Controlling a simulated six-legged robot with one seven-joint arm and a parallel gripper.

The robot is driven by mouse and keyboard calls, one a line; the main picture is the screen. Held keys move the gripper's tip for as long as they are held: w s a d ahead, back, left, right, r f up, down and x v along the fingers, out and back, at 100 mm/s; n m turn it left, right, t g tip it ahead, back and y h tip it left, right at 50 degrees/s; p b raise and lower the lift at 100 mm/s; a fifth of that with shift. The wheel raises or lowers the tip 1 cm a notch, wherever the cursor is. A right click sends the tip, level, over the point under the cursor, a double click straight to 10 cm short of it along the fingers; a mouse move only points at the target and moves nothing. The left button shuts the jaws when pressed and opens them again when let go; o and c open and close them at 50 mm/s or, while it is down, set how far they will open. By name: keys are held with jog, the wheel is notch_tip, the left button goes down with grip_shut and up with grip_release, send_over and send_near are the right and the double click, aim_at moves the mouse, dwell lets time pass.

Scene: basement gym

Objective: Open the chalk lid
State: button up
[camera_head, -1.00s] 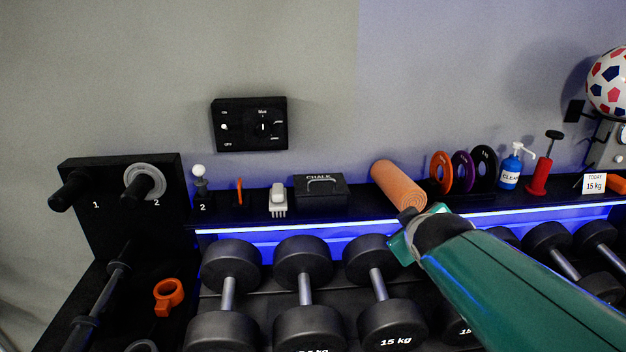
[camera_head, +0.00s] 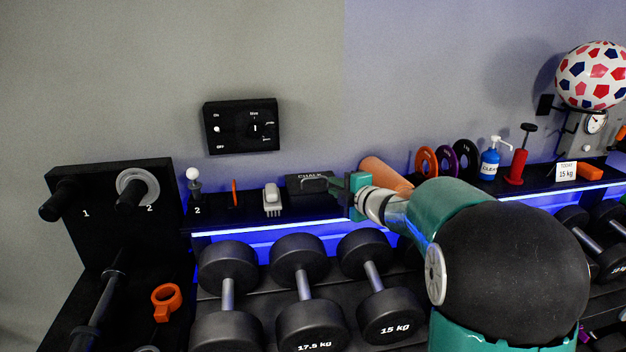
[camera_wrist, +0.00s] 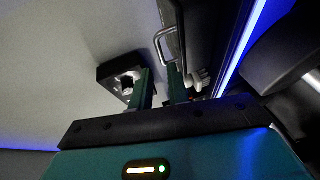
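The black chalk box (camera_head: 302,189), with "CHALK" on its lid, sits on the shelf below the wall. Its right part is partly hidden by my gripper in the head view. A pale metal handle (camera_wrist: 159,44) stands out from the dark box in the wrist view; it also shows on the lid in the head view (camera_head: 312,180). My gripper (camera_head: 333,186) is at the right end of the box. In the wrist view the two teal fingers (camera_wrist: 160,70) are apart with a gap between them, just short of the handle. Contact cannot be told. The lid looks closed.
A white brush (camera_head: 271,198) stands left of the box, and an orange roll (camera_head: 384,174) lies right of it, partly behind my arm. A black control panel (camera_head: 241,127) is on the wall above; it also shows in the wrist view (camera_wrist: 122,76). Dumbbells (camera_head: 301,258) fill the rack below.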

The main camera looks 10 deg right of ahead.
aim_at(316, 179)
jog(key=x, duration=1)
jog(key=shift+s+a, duration=0.1)
jog(key=shift+a, duration=0.05)
grip_shut()
